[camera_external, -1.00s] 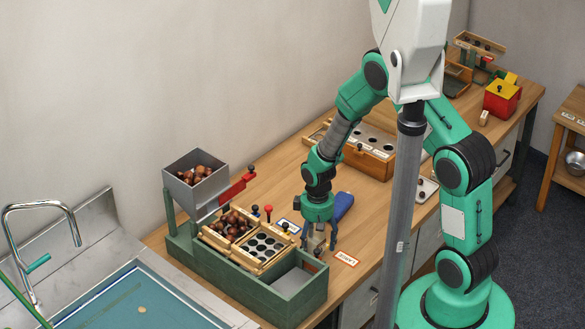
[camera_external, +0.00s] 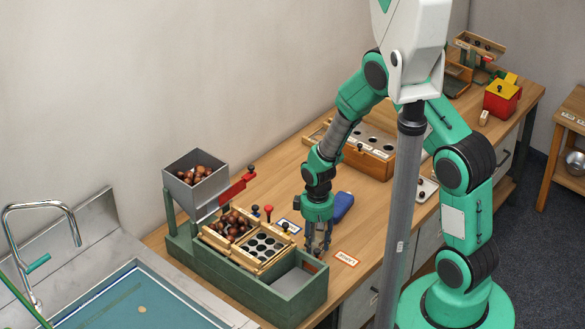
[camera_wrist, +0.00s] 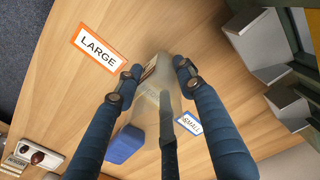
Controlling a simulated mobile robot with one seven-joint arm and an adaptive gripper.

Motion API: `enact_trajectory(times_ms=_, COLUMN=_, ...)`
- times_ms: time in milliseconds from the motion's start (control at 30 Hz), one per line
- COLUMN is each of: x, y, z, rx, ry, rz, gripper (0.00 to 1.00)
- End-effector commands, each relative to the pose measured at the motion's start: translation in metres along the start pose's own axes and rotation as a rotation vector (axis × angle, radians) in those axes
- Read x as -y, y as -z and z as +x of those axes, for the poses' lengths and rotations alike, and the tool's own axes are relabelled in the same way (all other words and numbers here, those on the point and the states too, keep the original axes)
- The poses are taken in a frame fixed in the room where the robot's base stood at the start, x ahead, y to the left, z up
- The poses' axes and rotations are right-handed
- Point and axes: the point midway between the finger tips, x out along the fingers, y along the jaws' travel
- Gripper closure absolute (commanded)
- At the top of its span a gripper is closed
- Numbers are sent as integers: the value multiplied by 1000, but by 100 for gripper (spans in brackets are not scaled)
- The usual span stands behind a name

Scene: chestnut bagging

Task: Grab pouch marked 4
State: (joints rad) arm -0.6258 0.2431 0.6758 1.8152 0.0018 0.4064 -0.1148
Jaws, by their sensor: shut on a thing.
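My gripper (camera_external: 318,247) points down at the table just right of the green bagging stand. In the wrist view, its fingers (camera_wrist: 156,70) are closed in on a pale grey-beige pouch (camera_wrist: 153,100) that lies between them. The pouch is largely hidden by the fingers, and no number can be read on it. In the external view the fingers cover it almost wholly.
The green stand (camera_external: 186,252) with a hopper of chestnuts (camera_external: 196,172) is at left. A LARGE card (camera_wrist: 98,47) and a SMALL card (camera_wrist: 192,121) lie near. A blue object (camera_external: 343,203) lies behind my gripper. A wooden box (camera_external: 372,160) stands farther back.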

Motion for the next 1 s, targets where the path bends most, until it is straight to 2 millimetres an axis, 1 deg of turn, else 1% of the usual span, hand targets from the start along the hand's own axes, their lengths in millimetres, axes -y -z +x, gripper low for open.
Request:
enact_trajectory(times_ms=267, x=0, y=0, z=-5, rx=0, ry=0, rz=0, gripper=84)
enact_trajectory(times_ms=467, x=0, y=1, z=-24, rx=-1, ry=-1, rz=0, gripper=84)
enact_trajectory(times_ms=567, x=0, y=1, z=-39, rx=-2, ry=-1, rz=0, gripper=84)
enact_trajectory(times_ms=767, x=5, y=-38, z=-40, rx=3, ry=0, rz=-1, gripper=84)
enact_trajectory(times_ms=1000, x=13, y=-89, z=-45, rx=2, ry=0, rz=-1, gripper=84)
